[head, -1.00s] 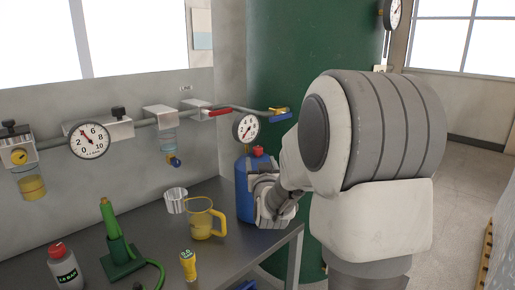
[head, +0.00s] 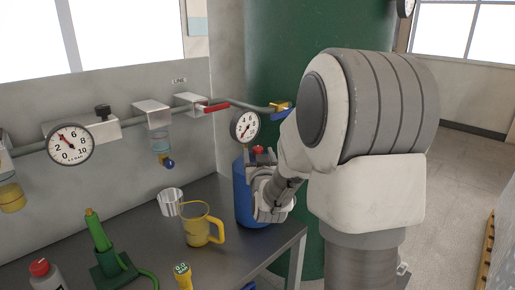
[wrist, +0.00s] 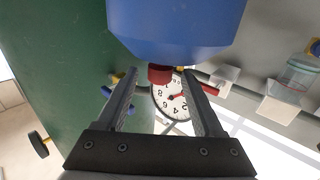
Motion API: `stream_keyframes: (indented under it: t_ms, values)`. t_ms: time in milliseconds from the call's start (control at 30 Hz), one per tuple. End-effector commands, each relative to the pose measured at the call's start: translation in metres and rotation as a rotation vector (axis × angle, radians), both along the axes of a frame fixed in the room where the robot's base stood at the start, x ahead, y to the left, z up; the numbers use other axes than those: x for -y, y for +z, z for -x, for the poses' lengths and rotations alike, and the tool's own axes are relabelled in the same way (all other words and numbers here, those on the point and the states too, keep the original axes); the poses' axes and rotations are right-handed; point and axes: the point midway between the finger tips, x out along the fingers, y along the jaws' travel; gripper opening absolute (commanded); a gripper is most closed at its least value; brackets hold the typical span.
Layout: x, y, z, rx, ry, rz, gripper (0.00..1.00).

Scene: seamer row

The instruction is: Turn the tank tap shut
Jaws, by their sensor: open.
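The tank is the large green cylinder (head: 300,60) at the back. In the wrist view the tap (wrist: 117,77) shows beyond the left finger, partly covered. How its lever is turned is hard to tell. My gripper (head: 270,200) is below the tap, at the right side of a blue bottle with a red cap (head: 243,190). The wrist view shows its fingers (wrist: 166,110) apart and empty, with the bottle (wrist: 175,28) close above them in the picture.
A dial gauge (head: 245,126) stands above the bottle, and a red lever (head: 216,107) is on the wall pipe. A yellow jug (head: 197,229), a clear cup (head: 171,202) and a green burner (head: 108,250) stand on the grey bench (head: 150,215). Floor shows at right.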

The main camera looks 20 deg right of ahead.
Motion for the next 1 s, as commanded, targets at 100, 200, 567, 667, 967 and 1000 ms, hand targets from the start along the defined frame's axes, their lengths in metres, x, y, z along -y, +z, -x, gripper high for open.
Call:
stream_keyframes:
  t_ms: [100,200,567,667,967,1000]
  values:
    - [-0.0003,0.0001,0.0013,-0.001,0.000,0.000,0.69]
    - [-0.0006,-0.0002,0.0019,-0.002,0.000,-0.001,0.69]
    - [-0.0007,-0.0004,0.0022,-0.001,0.000,0.000,0.69]
    - [-0.0007,-0.0003,0.0022,-0.001,0.000,0.000,0.58]
    - [-0.0007,-0.0001,0.0022,0.000,0.000,0.000,0.04]
    - [-0.0007,-0.0001,0.0022,0.000,0.000,0.000,0.00]
